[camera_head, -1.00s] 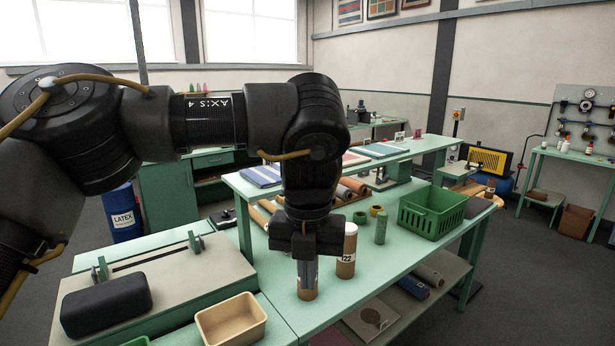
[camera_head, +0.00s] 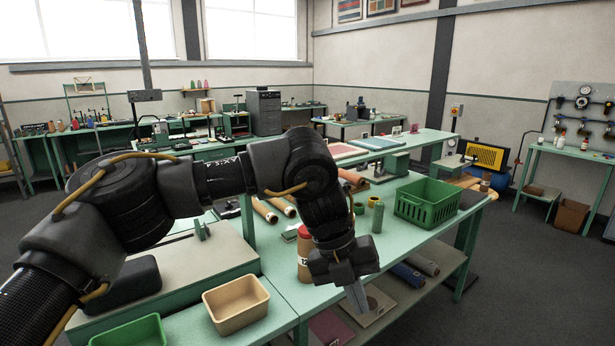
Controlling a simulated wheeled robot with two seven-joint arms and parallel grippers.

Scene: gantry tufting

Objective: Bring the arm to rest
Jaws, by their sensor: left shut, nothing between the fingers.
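My left arm (camera_head: 220,180) comes in from the left and bends down over the green worktable (camera_head: 287,292). My left gripper (camera_head: 357,297) points down near the table's front edge, its fingers shut with nothing between them. A brown cylinder (camera_head: 304,256) with a white number label stands upright just left of the gripper, partly hidden by it. No gap shows between them in the picture, but I cannot tell whether they touch. My right gripper is out of view.
A beige bin (camera_head: 236,304) and a green bin (camera_head: 130,332) sit at the front left. A green crate (camera_head: 427,203) and a green spool (camera_head: 377,217) stand on the right part of the table. Rolls (camera_head: 408,277) lie on the lower shelf. Grey floor is open at right.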

